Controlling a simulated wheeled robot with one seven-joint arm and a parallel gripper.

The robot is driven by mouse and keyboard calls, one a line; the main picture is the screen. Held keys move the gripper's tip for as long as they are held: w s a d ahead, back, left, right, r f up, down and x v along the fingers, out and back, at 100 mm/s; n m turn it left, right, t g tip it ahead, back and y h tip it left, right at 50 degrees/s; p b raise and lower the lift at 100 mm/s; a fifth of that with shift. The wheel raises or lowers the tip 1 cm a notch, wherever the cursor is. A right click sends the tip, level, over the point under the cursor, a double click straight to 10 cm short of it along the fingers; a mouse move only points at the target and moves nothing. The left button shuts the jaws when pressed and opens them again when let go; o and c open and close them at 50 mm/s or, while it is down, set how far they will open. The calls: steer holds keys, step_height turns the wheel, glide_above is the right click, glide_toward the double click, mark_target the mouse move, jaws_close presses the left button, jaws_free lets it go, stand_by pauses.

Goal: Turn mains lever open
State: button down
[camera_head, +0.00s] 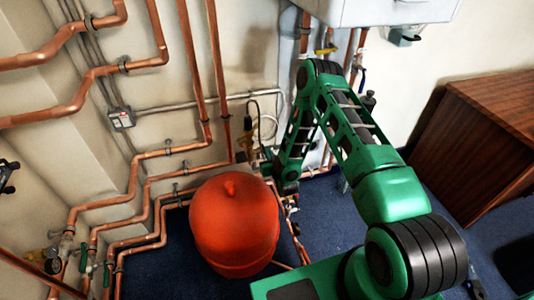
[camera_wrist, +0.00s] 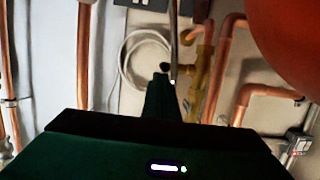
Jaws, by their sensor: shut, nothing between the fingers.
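My gripper (camera_head: 268,163) reaches down by the wall pipes, just above and right of the red vessel. In the wrist view its fingers (camera_wrist: 163,90) are shut together with nothing between them. A brass fitting (camera_head: 246,143) on a copper pipe stands just left of my gripper; in the wrist view a brass fitting (camera_wrist: 203,72) is right of the fingertips. A small dark knob (camera_wrist: 165,67) shows at the fingertips; I cannot tell whether they touch it. A yellow lever (camera_head: 325,50) and a blue lever (camera_head: 361,76) sit higher on pipes. I cannot tell which handle is the mains lever.
The red vessel (camera_head: 234,225) stands on the blue floor close to my gripper. Copper pipes (camera_head: 150,155) run along the walls. A white boxed unit (camera_head: 385,10) hangs above my arm. A wooden cabinet (camera_head: 480,145) is at right. Green handles (camera_head: 83,258) are at lower left.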

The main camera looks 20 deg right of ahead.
steer(key=shift+s+f, duration=0.15)
steer(key=shift+f, duration=0.1)
step_height(320, 180, down, 4)
steer(key=shift+s+f, duration=0.1)
stand_by(0.9)
steer(key=shift+f, duration=0.2)
stand_by(0.6)
